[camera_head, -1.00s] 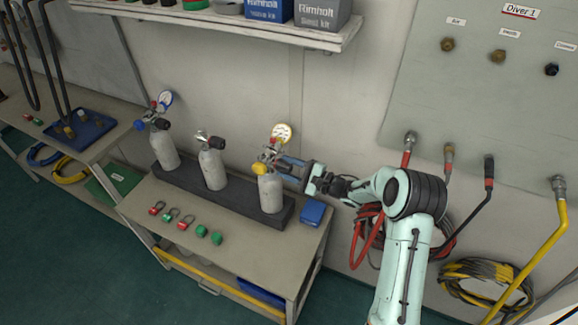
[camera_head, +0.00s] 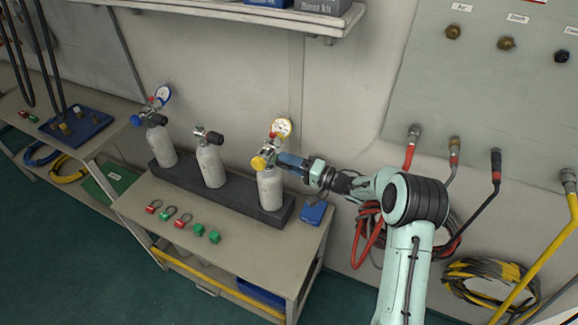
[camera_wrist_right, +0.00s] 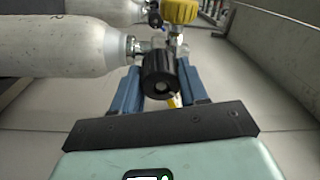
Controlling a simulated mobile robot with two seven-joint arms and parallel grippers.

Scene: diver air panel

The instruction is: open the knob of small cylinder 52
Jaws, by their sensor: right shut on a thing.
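Three small grey cylinders stand upright in a dark rack on the bench. The right cylinder (camera_head: 270,190) has a yellow knob (camera_head: 259,163) and a white-faced gauge (camera_head: 282,127) at its valve. Its number is not readable. My right gripper (camera_head: 281,161) reaches it from the right at valve height. In the right wrist view, its blue fingers lie on both sides of the black knob (camera_wrist_right: 160,80) and are shut on it. The yellow knob (camera_wrist_right: 179,11) shows just beyond. The middle cylinder (camera_head: 210,165) and left cylinder (camera_head: 161,146) stand apart. My left gripper is not in view.
The dark rack (camera_head: 228,198) holds the cylinders. Red and green tags (camera_head: 199,231) lie on the bench front. A blue box (camera_head: 313,213) sits at the bench's right end. A shelf (camera_head: 250,16) overhangs above. Hoses hang from the panel (camera_head: 480,100) at right.

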